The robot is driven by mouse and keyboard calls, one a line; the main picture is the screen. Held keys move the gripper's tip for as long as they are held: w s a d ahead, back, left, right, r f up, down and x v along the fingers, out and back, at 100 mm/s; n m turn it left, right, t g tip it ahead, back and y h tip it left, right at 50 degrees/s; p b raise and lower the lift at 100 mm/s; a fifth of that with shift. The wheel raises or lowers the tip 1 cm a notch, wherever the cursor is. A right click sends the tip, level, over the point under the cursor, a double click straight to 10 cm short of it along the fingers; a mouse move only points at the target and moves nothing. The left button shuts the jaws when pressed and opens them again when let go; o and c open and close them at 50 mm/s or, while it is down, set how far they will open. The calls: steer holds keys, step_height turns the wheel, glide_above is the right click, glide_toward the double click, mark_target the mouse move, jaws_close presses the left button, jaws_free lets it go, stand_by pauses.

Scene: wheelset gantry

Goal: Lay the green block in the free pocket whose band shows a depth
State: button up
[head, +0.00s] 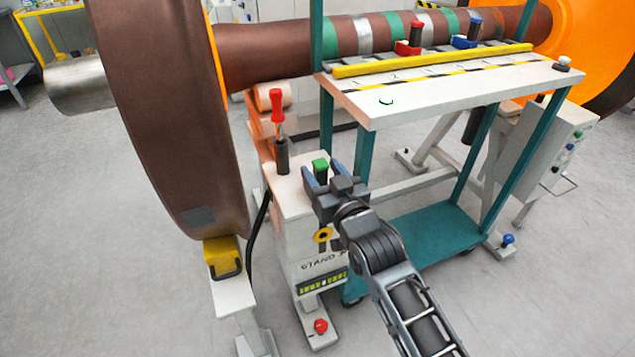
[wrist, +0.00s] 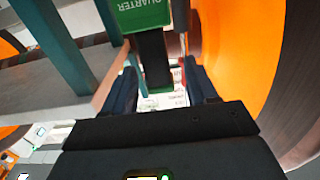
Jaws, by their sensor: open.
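The green block (head: 320,164) stands at the top of a white stand beside the wheel; in the head view my gripper hides its lower part. In the wrist view its green face (wrist: 145,14) reads QUARTER and carries a dark post. My gripper (head: 325,178) is open at the block, its fingers (wrist: 160,84) on either side of the post, with visible gaps. On the gantry table (head: 455,88), a red block (head: 408,48) and a blue block (head: 466,42) sit in a grey pocket row behind a yellow rail. The brown axle behind has green and silver bands (head: 365,35); their markings are unreadable.
A red-handled tool (head: 278,125) stands upright on the stand, left of the block. The large brown wheel (head: 165,110) is close on the left.

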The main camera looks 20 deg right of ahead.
mark_target(317, 163)
steer(key=shift+w, duration=1.85)
jaws_close()
